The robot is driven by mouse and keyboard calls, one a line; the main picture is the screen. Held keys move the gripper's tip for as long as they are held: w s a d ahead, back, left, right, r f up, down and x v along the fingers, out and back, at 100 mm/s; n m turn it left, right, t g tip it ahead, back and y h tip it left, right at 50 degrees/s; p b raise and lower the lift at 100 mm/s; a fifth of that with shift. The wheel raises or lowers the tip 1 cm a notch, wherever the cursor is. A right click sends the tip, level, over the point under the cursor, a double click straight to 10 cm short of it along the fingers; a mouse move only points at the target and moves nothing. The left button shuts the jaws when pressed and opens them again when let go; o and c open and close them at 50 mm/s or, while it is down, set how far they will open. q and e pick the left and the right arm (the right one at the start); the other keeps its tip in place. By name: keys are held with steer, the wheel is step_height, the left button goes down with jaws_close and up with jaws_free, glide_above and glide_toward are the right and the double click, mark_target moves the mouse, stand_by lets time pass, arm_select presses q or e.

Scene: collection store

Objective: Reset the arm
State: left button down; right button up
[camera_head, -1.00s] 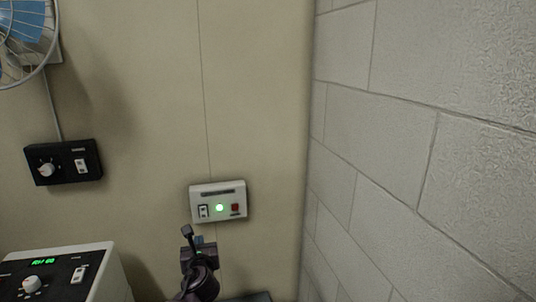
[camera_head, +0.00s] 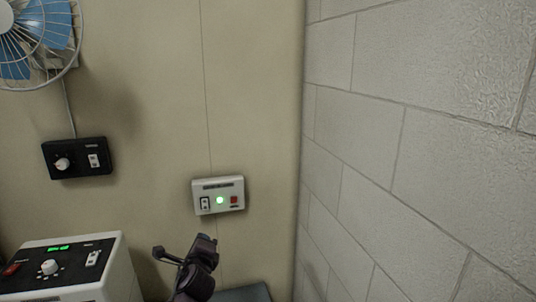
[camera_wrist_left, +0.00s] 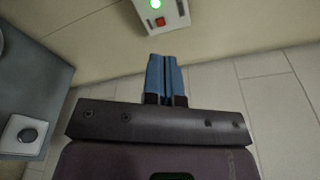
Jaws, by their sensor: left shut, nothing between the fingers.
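My left gripper (camera_head: 206,245) shows at the bottom of the head view, below a white wall box (camera_head: 218,196). In the left wrist view, the two blue fingers of the left gripper (camera_wrist_left: 166,75) are shut together with nothing between them. The white box has a rocker switch, a lit green light and a red button. Its lower part also shows at the top of the wrist view (camera_wrist_left: 174,14), apart from the fingertips. My right gripper is in neither view.
A white device with dial and green display (camera_head: 75,262) stands lower left. A black control box (camera_head: 78,158) and a blue-bladed fan (camera_head: 40,35) are above it. A pale block wall (camera_head: 420,150) bounds the right side. A grey surface (camera_head: 245,293) shows at the bottom.

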arm_select(q)
steer(key=s+a+f+n+g, duration=0.1)
steer(key=s+a+f+n, duration=0.2)
steer(key=s, duration=0.9)
steer(key=s+a+f+n+g+h, duration=0.1)
steer(key=s+a+f+n+g, duration=0.1)
steer(key=s+f+n, duration=0.8)
steer(key=s+a+f+n+g+h, duration=0.1)
steer(key=s+a+f+n, duration=0.3)
steer(key=s, duration=1.2)
steer(key=shift+a+f+n+g, duration=0.25)
steer(key=shift+f+n+g, duration=0.35)
steer(key=shift+f+n, duration=1.3)
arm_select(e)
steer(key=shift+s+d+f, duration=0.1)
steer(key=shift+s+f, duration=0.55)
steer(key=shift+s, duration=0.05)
arm_select(q)
steer(key=shift+r+n, duration=0.3)
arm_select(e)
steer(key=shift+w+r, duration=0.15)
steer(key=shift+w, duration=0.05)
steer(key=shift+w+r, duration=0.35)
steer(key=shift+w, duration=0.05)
